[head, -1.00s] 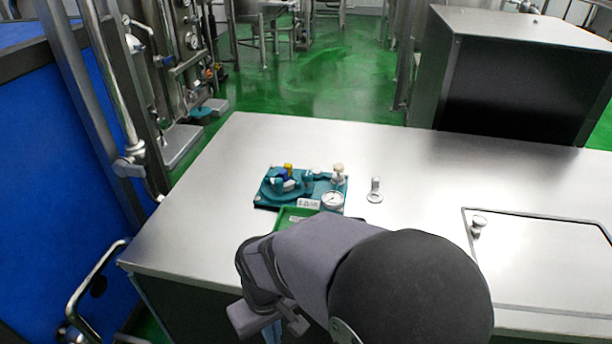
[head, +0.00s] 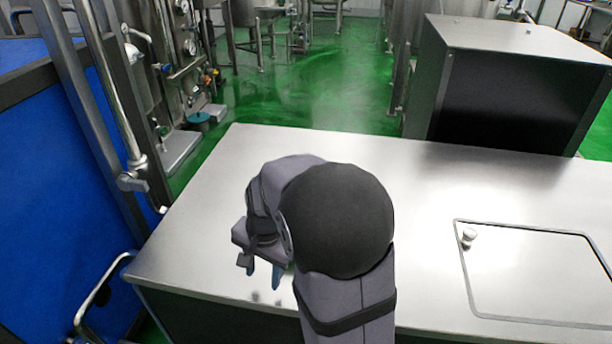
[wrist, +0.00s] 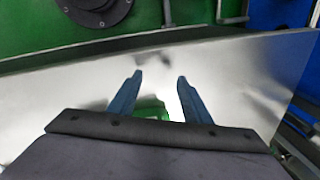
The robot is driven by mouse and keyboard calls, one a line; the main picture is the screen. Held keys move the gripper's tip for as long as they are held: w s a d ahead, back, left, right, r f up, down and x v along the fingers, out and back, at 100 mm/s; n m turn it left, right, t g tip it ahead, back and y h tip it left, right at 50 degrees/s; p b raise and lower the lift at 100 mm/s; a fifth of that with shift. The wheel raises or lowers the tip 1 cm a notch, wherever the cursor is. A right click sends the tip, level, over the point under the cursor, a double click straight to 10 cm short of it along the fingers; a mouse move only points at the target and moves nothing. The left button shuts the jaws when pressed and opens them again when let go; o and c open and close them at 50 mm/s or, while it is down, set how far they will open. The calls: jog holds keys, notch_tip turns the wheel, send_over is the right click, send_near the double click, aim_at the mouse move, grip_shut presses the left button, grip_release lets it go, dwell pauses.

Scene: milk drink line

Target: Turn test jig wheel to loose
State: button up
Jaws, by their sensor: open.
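My gripper (head: 263,270) points down over the left part of the steel table in the head view. Its two blue fingers stand apart and empty in the wrist view (wrist: 160,77). The teal test jig and its wheel do not show in the head view now; my arm covers the place where the jig stood. In the wrist view a small green thing (wrist: 151,108) shows low between the finger bases. I cannot tell whether it is the green tray or part of the jig. The wheel's position cannot be seen.
The steel table (head: 440,180) is bare around my arm. A hatch (head: 540,270) with a small knob (head: 468,236) lies at its right. A dark steel cabinet (head: 500,95) stands behind. A blue panel (head: 60,190) and a vertical pipe stand at the left.

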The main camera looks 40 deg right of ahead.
jog(key=w+d+r+m+t+p, duration=0.1)
jog(key=w+d+r+m+p, duration=0.2)
jog(key=w+d+m, duration=0.35)
jog(key=w+d+r+m+t+p, duration=0.1)
jog(key=w+d+r+m+p, duration=0.25)
jog(key=d+m, duration=0.6)
jog(key=w+d+r+m+t+p, duration=0.1)
jog(key=w+d+r+m+p, duration=0.1)
jog(key=w+d+m+p, duration=0.45)
jog(key=shift+m+h, duration=0.3)
jog(key=shift+m, duration=0.35)
jog(key=shift+w+d+f+b, duration=0.25)
jog(key=shift+d+f+b, duration=0.05)
jog(key=shift+f, duration=0.75)
jog(key=shift+w+d+f+b, duration=0.3)
jog(key=shift+f+b, duration=0.05)
jog(key=shift+f, duration=0.75)
jog(key=shift+w+d+f+b, duration=0.25)
jog(key=shift+d+f+b, duration=0.05)
jog(key=shift+f, duration=0.75)
jog(key=c, duration=1)
